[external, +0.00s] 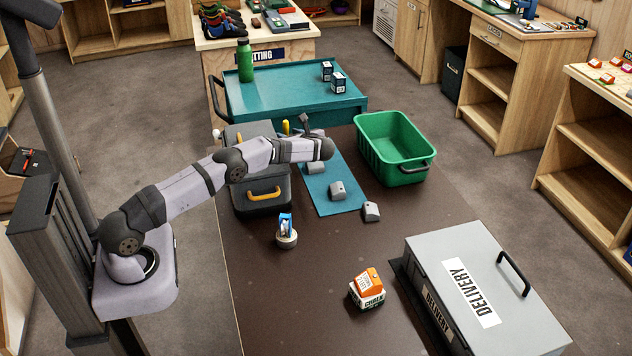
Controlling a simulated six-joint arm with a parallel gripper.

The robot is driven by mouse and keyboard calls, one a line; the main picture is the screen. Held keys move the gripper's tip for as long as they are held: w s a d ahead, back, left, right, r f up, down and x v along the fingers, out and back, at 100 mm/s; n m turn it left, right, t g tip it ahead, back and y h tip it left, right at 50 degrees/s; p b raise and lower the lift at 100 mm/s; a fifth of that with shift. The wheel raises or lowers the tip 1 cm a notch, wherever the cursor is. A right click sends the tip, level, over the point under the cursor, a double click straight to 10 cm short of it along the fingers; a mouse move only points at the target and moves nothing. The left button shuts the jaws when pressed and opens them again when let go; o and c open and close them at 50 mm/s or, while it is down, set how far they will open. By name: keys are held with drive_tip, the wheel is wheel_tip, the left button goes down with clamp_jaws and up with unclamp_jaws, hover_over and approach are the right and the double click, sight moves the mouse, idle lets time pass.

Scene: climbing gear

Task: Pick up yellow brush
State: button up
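A small upright yellow piece (286,127), possibly the yellow brush, shows just behind my forearm, above the dark grey toolbox. Its lower part is hidden by the arm, and it is too small to identify surely. My arm reaches right across the toolbox. My gripper seems to be the small dark part (304,121) behind the wrist, close to the right of the yellow piece. The wrist hides most of it, so I cannot tell whether its fingers are open or holding anything.
The dark grey toolbox (262,205) has a yellow handle. Grey holds (338,190) lie on and beside a teal mat (321,203). A green bin (365,160), chalk boxes (367,289) and a grey delivery case (430,250) stand around.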

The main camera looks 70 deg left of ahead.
clamp_jaws()
wheel_tip(320, 180, up, 10)
drive_tip(key=shift+b, duration=0.3)
idle(0.5)
